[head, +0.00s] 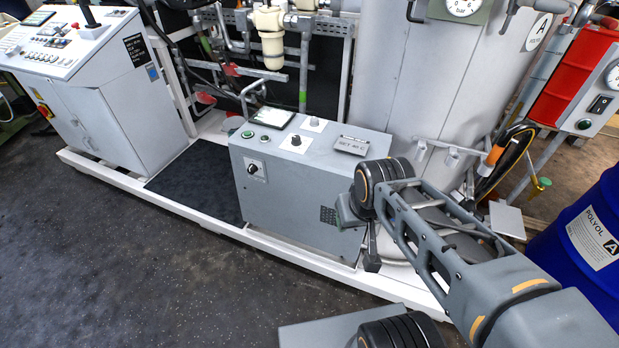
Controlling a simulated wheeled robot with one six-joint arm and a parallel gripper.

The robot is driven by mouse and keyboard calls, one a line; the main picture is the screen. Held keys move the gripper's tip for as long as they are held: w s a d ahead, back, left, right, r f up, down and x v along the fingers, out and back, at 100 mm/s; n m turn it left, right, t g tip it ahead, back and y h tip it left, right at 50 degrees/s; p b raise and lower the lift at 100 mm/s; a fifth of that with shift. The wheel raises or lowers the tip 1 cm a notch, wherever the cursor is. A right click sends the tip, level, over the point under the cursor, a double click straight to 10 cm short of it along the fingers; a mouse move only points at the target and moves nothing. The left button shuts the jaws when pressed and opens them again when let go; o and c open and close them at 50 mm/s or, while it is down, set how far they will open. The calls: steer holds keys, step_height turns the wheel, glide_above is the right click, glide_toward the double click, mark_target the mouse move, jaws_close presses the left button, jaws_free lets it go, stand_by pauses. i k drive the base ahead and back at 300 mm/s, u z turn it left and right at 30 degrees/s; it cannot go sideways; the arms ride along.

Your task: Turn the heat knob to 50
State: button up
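A grey control box (300,190) stands on the white frame in the middle of the head view. A black knob (296,140) sits on a white plate on its sloped top, and another black knob (252,168) is on its front face. I cannot tell from labels which is the heat knob. A small display (351,145) right of the top knob shows a set value, too small to read surely. My gripper (371,258) points down by the box's right front corner, apart from both knobs. My arm partly hides it, and its opening is unclear.
A screen (268,117) and green buttons share the box top. A metal handle (252,92) rises behind it. A large grey tank (425,80) stands behind right, a blue drum (585,240) at far right. A control cabinet (100,100) is left. The dark floor in front is clear.

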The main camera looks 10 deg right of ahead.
mark_target(296, 141)
steer(key=k, duration=0.6)
steer(key=u, duration=0.7)
steer(key=i, duration=0.55)
steer(key=u, duration=0.45)
steer(key=i, duration=0.75)
steer(key=z, duration=0.9)
steer(key=i, duration=0.4)
steer(key=z, duration=0.35)
